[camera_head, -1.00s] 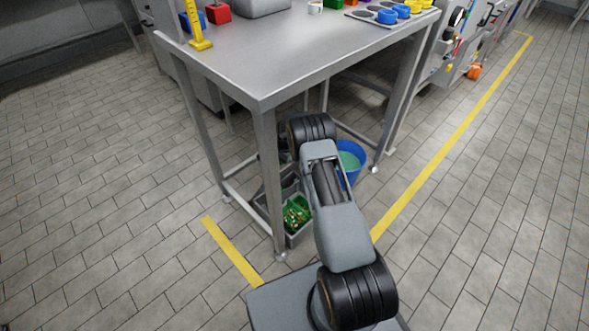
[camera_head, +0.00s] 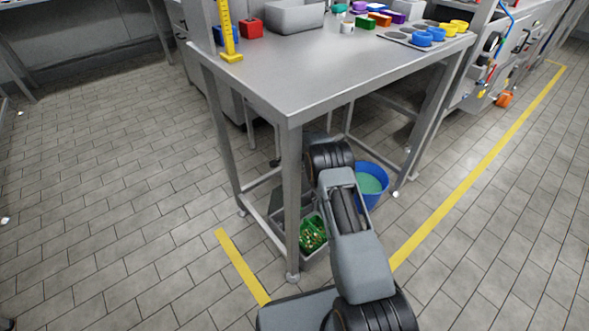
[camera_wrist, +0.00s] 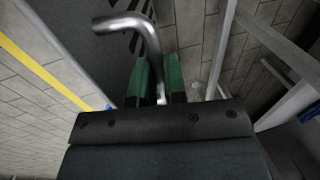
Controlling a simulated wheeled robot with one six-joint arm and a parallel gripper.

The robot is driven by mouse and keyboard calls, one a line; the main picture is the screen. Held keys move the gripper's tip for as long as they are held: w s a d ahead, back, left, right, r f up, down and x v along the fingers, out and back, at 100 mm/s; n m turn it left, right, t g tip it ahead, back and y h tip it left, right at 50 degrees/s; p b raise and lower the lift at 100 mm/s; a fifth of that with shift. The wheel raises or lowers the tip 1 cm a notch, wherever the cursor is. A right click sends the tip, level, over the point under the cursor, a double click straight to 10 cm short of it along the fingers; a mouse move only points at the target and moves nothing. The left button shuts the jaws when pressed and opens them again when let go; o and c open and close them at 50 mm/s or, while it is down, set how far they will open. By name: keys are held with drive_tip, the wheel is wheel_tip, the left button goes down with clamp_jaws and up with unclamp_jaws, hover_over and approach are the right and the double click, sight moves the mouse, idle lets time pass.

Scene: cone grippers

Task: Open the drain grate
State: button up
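In the wrist view my gripper (camera_wrist: 158,78) has two green fingers, one on each side of a bent grey metal bar (camera_wrist: 128,21). The bar runs up from between the fingers and bends to the left. The fingers look closed on it. A dark panel with slots (camera_wrist: 88,48) lies behind the bar; I cannot tell whether it is the drain grate or part of my own body.
The steel table (camera_head: 300,75) stands ahead, its legs close to my arm. Yellow lines (camera_head: 243,267) mark the tiled floor. Open floor lies left.

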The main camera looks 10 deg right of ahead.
drive_tip(key=o, duration=0.3)
drive_tip(key=shift+s+a+f, duration=0.15)
drive_tip(key=shift+a+f, duration=0.1)
drive_tip(key=shift+f, duration=0.1)
drive_tip(key=shift+o, duration=0.9)
drive_tip(key=shift+d+r, duration=0.15)
drive_tip(key=shift+d, duration=0.05)
drive_tip(key=shift+r, duration=0.1)
drive_tip(key=p+v, duration=0.3)
drive_tip(key=v, duration=0.4)
drive_tip(key=shift+r, duration=0.15)
